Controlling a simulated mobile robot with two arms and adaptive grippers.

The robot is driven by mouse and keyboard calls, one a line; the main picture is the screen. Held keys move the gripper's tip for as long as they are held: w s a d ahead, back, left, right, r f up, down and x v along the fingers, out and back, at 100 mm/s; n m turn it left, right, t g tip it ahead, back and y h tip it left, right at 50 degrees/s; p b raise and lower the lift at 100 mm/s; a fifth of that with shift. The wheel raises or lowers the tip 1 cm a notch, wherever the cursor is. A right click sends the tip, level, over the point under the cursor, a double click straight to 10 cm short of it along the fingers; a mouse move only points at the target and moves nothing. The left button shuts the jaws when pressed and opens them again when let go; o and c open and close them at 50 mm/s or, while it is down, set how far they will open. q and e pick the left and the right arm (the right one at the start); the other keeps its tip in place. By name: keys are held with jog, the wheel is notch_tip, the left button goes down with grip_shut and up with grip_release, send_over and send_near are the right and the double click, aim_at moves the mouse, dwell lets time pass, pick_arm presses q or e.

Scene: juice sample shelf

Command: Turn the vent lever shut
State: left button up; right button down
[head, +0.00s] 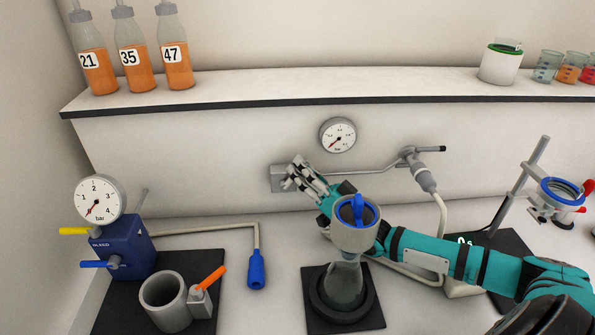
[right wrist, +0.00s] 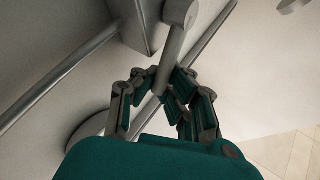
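A grey plate or box (head: 277,178) is on the white wall face below the round gauge (head: 338,135). My right gripper (head: 291,174) is right in front of it, fingers pointing at the wall, and hides much of it. In the right wrist view a grey rod-like lever (right wrist: 175,45) hangs from a round hub and runs down between the fingers of my right gripper (right wrist: 164,85). The fingertips are close to the rod on both sides; whether they press on it is unclear. My left gripper is not in view.
A blue block (head: 125,248) with a gauge and yellow and blue handles stands at left, beside a grey cup (head: 165,302). A hose fitting (head: 424,178) hangs at right. Juice bottles (head: 134,62) line the shelf (head: 300,88).

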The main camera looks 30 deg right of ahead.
jog(key=c, duration=2)
grip_release()
jog(key=shift+f, duration=0.4)
jog(key=o, duration=0.7)
jog(key=shift+s+d+r, duration=0.15)
jog(key=shift+s+r, duration=0.05)
jog(key=shift+s, duration=0.05)
jog(key=shift+c, duration=0.2)
jog(key=shift+w+r, duration=0.1)
jog(key=s+d, duration=0.5)
jog(key=s, duration=0.6)
jog(key=shift+s+d+f, duration=0.15)
jog(key=shift+s+f, duration=0.15)
jog(key=shift+s, duration=0.1)
